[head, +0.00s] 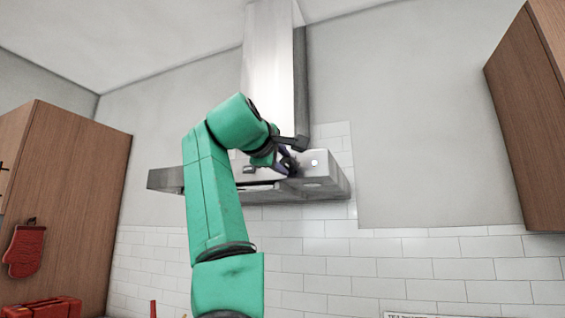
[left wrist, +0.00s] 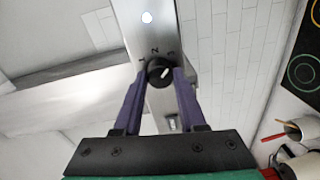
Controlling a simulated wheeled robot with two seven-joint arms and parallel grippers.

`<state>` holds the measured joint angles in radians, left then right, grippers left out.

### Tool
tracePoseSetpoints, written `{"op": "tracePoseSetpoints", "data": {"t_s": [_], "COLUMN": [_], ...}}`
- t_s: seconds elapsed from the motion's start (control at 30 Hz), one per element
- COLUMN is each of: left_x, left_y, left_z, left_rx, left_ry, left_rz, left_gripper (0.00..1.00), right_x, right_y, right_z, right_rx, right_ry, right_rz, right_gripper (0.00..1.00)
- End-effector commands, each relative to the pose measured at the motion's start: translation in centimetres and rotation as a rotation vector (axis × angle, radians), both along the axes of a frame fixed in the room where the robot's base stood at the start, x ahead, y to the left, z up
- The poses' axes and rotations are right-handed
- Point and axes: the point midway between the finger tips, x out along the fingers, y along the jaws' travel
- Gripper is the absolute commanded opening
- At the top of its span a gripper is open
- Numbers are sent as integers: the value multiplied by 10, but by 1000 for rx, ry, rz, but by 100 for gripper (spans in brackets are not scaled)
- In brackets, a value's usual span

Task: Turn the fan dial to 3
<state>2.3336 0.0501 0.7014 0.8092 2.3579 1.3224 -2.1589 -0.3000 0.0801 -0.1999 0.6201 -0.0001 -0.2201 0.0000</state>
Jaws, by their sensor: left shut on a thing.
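The fan dial (left wrist: 159,71) is a round black knob on the steel front of the range hood (head: 322,176). Small numerals are printed around its upper side in the left wrist view; a 2 is legible above it. A short white mark on the knob points right and slightly up. My left gripper (left wrist: 160,78) has its two purple fingers shut on the knob, one on each side. In the head view the left gripper (head: 287,162) is at the hood front and hides the dial. My right gripper is not in view.
A lit white spot (left wrist: 147,17) and a small switch (left wrist: 172,123) are on the same hood panel. The hood chimney (head: 268,70) rises behind my arm. Wooden cabinets stand at left (head: 75,190) and upper right (head: 530,110). A red mitt (head: 25,250) hangs at left.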

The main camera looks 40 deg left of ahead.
Motion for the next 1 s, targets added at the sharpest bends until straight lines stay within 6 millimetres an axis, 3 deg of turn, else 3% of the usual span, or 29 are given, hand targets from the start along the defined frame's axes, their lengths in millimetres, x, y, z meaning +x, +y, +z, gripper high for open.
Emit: {"op": "tracePoseSetpoints", "data": {"t_s": [0.13,0.17,0.23,0.53,0.67,1.0], "left_x": [1,1,1,0,-11,-99], "left_y": [-1,-1,-1,-1,-5,-40], "left_z": [-2,-2,-2,-1,-3,0], "left_rx": [1,1,0,-1,0,1], "left_ry": [6,6,6,2,0,-1], "left_rz": [-1,-1,-2,-1,-2,-2], "left_gripper": [0,44,70,70,70,70], "right_x": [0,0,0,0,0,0], "right_y": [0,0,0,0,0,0], "right_z": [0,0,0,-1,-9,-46], "right_rx": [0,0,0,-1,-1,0], "right_ry": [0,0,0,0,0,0], "right_rz": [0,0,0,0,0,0], "right_gripper": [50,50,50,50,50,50]}}
